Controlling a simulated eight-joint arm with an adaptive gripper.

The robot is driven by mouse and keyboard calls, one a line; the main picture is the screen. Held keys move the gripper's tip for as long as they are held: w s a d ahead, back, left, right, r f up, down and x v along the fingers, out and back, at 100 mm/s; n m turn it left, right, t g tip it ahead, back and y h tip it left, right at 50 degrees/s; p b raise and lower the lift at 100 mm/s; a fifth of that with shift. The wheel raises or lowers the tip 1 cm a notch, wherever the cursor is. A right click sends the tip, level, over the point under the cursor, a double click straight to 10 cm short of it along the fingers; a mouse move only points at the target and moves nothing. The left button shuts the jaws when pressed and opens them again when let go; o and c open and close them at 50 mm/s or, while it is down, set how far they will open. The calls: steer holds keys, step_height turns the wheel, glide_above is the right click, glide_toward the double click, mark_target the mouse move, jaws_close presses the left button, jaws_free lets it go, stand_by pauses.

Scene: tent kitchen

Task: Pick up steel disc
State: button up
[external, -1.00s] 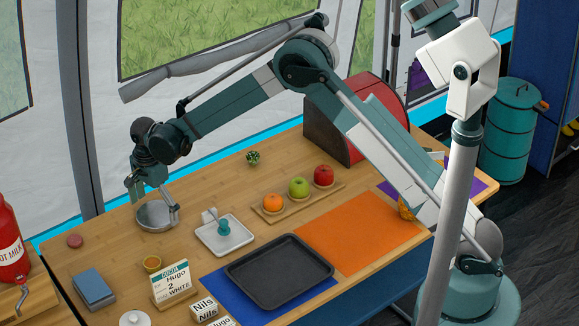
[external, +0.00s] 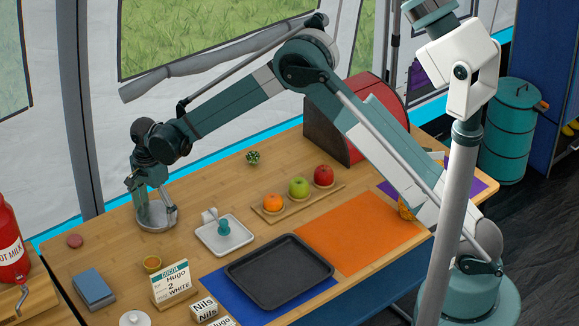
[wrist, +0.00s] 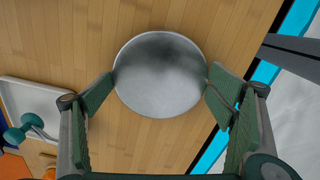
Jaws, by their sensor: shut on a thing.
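The steel disc (external: 157,222) is a round grey metal piece on the wooden table at the left in the external view. In the wrist view the disc (wrist: 160,70) fills the middle, its face towards the camera. My gripper (external: 155,205) is down at the disc. In the wrist view the fingers of my gripper (wrist: 159,84) meet its rim at the left and right, shut on it. Part of the disc is hidden behind the fingers in the external view. I see no clear gap that shows it lifted.
A white square tray (external: 210,242) with a teal-knobbed tool stands right of the disc. A fruit board (external: 328,193) lies further right. Bare table surrounds the disc.

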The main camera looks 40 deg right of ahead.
mark_target(157, 213)
step_height(157, 213, up, 10)
steer(key=p, duration=0.1)
steer(key=shift+p, duration=0.35)
stand_by(0.4)
stand_by(0.5)
